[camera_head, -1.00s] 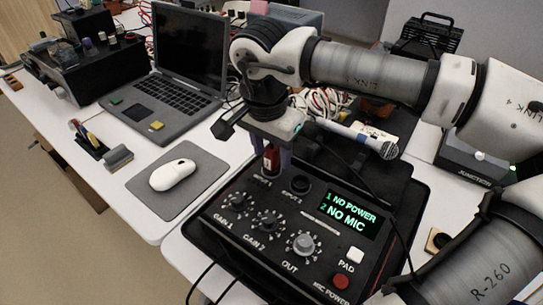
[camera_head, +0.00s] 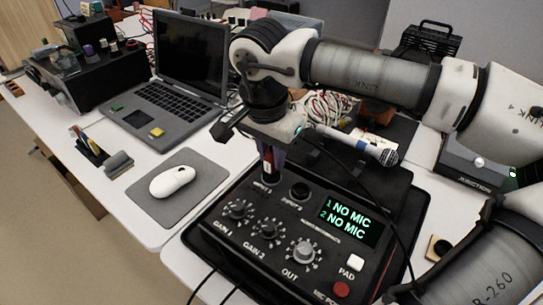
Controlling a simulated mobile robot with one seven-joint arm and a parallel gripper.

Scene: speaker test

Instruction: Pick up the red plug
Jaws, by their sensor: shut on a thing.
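The red plug (camera_head: 267,167) is between the fingers of my gripper (camera_head: 269,160), mostly hidden by them. My gripper points down and is shut on the plug, right over the INPUT 1 socket of the black audio box (camera_head: 215,213). I cannot tell clearly whether the plug's lower end is clear of the socket. The box's screen (camera_head: 350,221) reads "1 NO MIC, 2 NO MIC". The INPUT 2 socket (camera_head: 300,190) beside it is empty.
A microphone (camera_head: 357,143) lies behind the box, and a black cable crosses the box's right side. A laptop (camera_head: 180,90), a white mouse (camera_head: 172,181) on a grey mat (camera_head: 205,190) and a junction box (camera_head: 478,165) stand around. Knobs and buttons rise from the panel.

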